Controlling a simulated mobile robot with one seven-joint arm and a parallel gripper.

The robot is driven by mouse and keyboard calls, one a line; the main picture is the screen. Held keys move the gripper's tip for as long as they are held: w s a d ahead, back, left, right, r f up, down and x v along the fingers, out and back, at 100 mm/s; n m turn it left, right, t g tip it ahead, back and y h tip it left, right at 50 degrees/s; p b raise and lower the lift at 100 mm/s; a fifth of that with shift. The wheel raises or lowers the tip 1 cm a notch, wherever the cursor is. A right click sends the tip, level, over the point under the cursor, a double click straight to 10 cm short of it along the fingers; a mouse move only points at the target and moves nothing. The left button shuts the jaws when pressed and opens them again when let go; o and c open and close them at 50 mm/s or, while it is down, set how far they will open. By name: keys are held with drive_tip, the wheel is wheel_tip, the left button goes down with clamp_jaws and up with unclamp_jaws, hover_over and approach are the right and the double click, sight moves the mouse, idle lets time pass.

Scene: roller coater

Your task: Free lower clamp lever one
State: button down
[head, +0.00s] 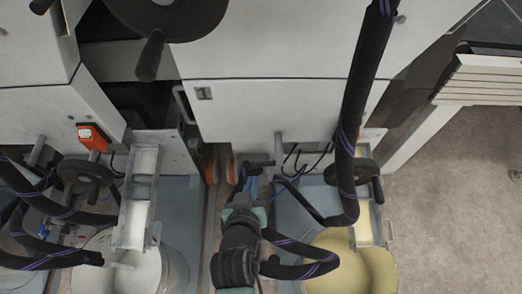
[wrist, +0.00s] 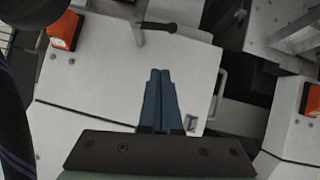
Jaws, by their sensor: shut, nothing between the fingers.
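My gripper (head: 252,184) is low in front of the white machine in the head view. Its two blue fingers are together and empty in the wrist view (wrist: 159,72). A dark lever with a rounded end (wrist: 158,26) lies beyond the fingertips near the top of the wrist view, with a visible gap between. It looks like a clamp lever; which number it is, I cannot tell. A small dark bar (head: 260,163) shows just beyond the gripper in the head view, probably the same lever.
Black hoses with purple stripes (head: 352,120) hang right of my arm. A cream bucket (head: 385,268) stands at lower right and a white bucket (head: 175,270) at lower left. Dark handwheels (head: 85,172) flank both sides. An orange box (wrist: 65,30) is at the wrist view's upper left.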

drive_tip(key=shift+s, duration=0.25)
drive_tip(key=b, duration=0.2)
hover_over(258, 166)
drive_tip(key=s, duration=0.2)
wheel_tip(258, 166, down, 6)
wheel_tip(258, 166, down, 2)
drive_tip(key=shift+d+f, duration=0.15)
drive_tip(key=shift+f, duration=0.45)
drive_tip(key=shift+w, duration=0.1)
drive_tip(key=shift+f+b, duration=0.25)
drive_tip(key=shift+b, duration=0.9)
